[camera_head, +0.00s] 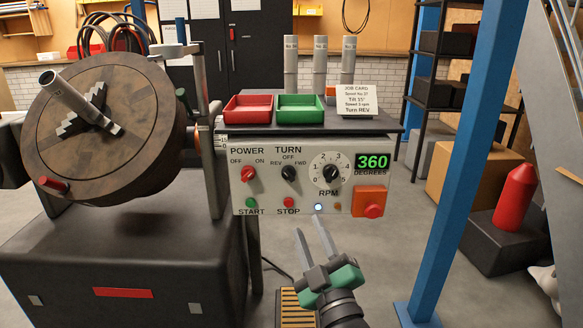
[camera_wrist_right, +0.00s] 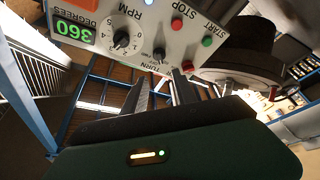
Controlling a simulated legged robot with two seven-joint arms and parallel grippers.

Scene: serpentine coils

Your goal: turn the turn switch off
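The turn switch (camera_head: 289,173) is a black knob on the pale control panel (camera_head: 245,200), under the TURN label, with OFF at top, REV left and FWD right. Its exact pointer direction is too small to tell. In the right wrist view the switch (camera_wrist_right: 159,54) appears upside down, just beyond the fingertips. My right gripper (camera_head: 319,220) is low in front of the panel, below and right of the switch. In the right wrist view its fingers (camera_wrist_right: 161,82) are apart with nothing between them. It does not touch the switch. My left gripper is out of view.
The red power knob (camera_head: 248,174) is left of the switch and the RPM dial (camera_head: 330,174) right. The stop button (camera_head: 288,202) is below. A red emergency button (camera_head: 372,210) sits at the lower right. A large round disc (camera_head: 105,130) stands left; a blue post (camera_head: 462,160) stands right.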

